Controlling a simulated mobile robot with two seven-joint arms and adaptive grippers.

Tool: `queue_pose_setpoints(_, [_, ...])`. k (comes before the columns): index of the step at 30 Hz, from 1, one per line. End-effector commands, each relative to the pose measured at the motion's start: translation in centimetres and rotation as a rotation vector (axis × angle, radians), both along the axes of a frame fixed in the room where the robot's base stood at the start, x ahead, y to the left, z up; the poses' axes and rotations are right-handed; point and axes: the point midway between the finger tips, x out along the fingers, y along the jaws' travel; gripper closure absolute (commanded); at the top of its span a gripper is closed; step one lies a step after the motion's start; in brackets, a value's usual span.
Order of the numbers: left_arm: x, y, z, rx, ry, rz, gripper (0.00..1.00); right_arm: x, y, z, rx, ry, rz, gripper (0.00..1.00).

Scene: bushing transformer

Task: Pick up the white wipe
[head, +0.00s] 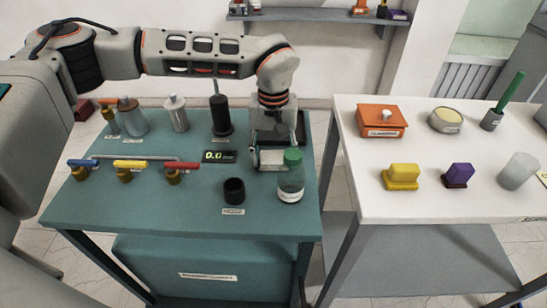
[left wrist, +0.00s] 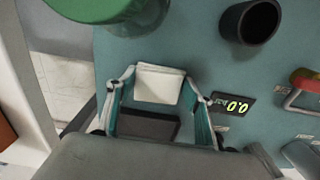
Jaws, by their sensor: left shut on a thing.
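The white wipe (left wrist: 159,83) is a small pale block-like piece in the left wrist view. It sits between the two fingers of my left gripper (left wrist: 160,105), with a finger at each side of it. In the head view my left gripper (head: 270,158) points down over the right part of the teal table (head: 140,200), beside the green-capped bottle (head: 290,178). A dark flat thing (left wrist: 148,125) shows below the fingers. My right gripper is not in view.
A black cup (head: 234,191) and a display (head: 219,156) stand left of the gripper. Several bottles and coloured valves stand further left. A white table (head: 440,205) to the right holds an orange box (head: 382,120) and several other things.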

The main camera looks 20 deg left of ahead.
Motion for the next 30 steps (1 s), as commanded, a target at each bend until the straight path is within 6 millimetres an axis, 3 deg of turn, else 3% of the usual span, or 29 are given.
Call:
queue_pose_setpoints(8, [0.1, 0.0, 3.3, -0.001, -0.005, 0.0, 0.63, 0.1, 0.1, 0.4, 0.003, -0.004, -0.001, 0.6])
queue_pose_setpoints(21, [0.1, 0.0, 14.9, 0.0, -0.006, 0.001, 0.63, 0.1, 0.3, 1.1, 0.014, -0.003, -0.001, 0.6])
queue_pose_setpoints(30, [0.0, 0.0, 19.2, 0.0, -0.002, 0.0, 0.63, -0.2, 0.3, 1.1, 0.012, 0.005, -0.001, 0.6])
